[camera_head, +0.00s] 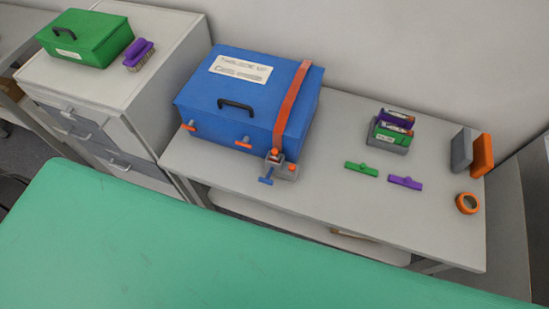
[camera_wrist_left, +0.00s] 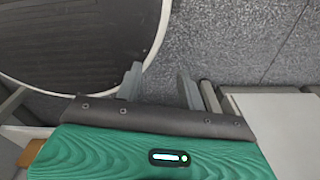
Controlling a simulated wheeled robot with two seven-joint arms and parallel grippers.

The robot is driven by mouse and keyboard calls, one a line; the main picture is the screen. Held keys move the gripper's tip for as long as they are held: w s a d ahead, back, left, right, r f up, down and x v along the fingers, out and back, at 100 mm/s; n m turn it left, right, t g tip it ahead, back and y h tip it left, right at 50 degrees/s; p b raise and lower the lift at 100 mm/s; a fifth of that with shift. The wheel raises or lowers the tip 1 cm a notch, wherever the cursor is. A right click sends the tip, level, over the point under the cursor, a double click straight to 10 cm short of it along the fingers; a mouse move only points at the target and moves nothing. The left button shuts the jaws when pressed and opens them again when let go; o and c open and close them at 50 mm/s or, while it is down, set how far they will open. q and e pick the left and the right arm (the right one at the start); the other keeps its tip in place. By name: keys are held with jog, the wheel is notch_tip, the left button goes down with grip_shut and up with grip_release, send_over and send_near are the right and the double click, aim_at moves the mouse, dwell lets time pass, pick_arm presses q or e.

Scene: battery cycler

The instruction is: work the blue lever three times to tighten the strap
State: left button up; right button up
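The blue lever (camera_head: 266,178) is a small T-shaped handle at the table's front edge, sticking out from the grey ratchet (camera_head: 275,159) at the foot of the orange strap (camera_head: 290,104). The strap runs over the right part of the blue case (camera_head: 228,112) and down its front; I cannot tell how tight it is. My left gripper (camera_wrist_left: 160,82) shows only in the left wrist view, with its two grey fingers apart and nothing between them. It points at the floor, and the lever is not in that view. My right gripper is in neither view.
On the grey table (camera_head: 330,195) stand a rack of coloured packs (camera_head: 392,130), green (camera_head: 361,169) and purple (camera_head: 405,182) bars and an orange ring (camera_head: 467,203). A cabinet at left holds a green box (camera_head: 86,38) and a purple brush (camera_head: 139,54).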

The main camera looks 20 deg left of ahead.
pick_arm(q)
grip_shut()
dwell(1.8)
